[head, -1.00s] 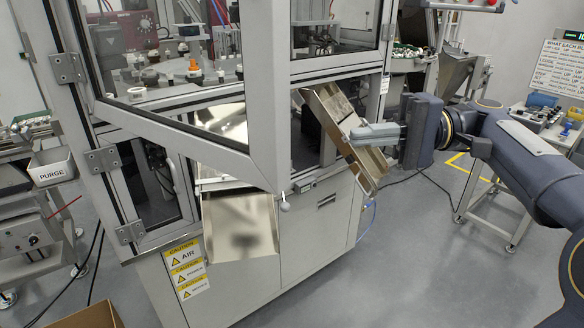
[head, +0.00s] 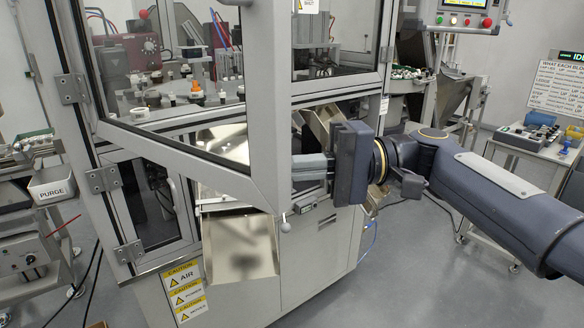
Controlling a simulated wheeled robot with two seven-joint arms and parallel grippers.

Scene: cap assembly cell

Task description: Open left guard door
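The left guard door (head: 267,110) is a grey-framed window panel with hinges on its left side. It stands partly open, its free edge swung out toward me, with a lower corner near a small round knob (head: 285,226). My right gripper (head: 296,168) comes in from the right, its fingers pointing left at the door's free edge. The fingertips appear at or very near the frame; contact is not clear. The fingers overlap from this side, so I cannot tell whether they are open. My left gripper is out of view.
A metal chute (head: 240,250) sticks out below the door. Another chute (head: 316,122) is partly hidden behind my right gripper. A PURGE bin (head: 50,190) hangs at the left. A side table (head: 535,148) stands at the right. Grey floor is clear in front of the cabinet.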

